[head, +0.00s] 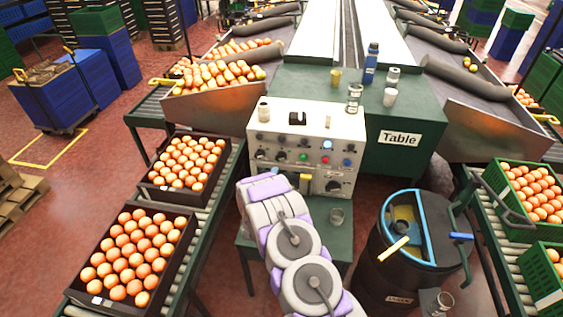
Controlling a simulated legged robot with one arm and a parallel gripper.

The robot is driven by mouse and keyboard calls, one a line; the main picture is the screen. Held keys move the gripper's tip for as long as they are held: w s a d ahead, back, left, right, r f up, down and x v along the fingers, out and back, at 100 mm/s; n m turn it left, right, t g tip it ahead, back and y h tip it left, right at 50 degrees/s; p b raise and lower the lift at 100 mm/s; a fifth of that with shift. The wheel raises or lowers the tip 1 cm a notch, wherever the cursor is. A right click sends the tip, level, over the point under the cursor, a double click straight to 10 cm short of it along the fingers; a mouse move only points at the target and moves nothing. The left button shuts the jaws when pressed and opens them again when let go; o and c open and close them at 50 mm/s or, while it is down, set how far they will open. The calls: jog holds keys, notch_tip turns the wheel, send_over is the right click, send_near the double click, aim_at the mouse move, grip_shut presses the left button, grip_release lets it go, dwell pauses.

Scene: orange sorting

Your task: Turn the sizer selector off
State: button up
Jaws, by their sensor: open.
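The cream control panel (350,128) stands in front of the green table. Its sloped face carries several dark knobs, coloured buttons and lamps; the labels are too small to read, so I cannot tell which knob is the sizer selector. A larger black knob (334,186) sits low on the right of the face, beside a yellow piece (305,183). My gripper (264,179), at the far end of my purple and white arm, is open, just in front of the panel's lower left. Its fingertips are hard to make out, and no held object shows. My arm covers part of the panel's lower left.
Cups and a blue bottle (371,63) stand on the green table (310,82). Orange-filled crates (187,225) line the left roller conveyor. A dark barrel (395,265) with a blue rim stands right of my arm. Green crates (490,178) of oranges stand at the right.

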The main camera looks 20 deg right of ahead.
aim_at(281, 159)
jog(key=shift+w+a+b+x, duration=0.15)
jog(key=shift+b+x, duration=0.25)
jog(key=shift+x, duration=2.05)
jog(key=shift+w+a+b+x, duration=0.15)
jog(key=shift+b+x, duration=0.2)
jog(key=shift+x, duration=2.1)
jog(key=shift+s+r, duration=0.1)
jog(key=shift+c, duration=0.3)
jog(key=shift+d, duration=0.2)
jog(key=c, duration=0.3)
grip_shut()
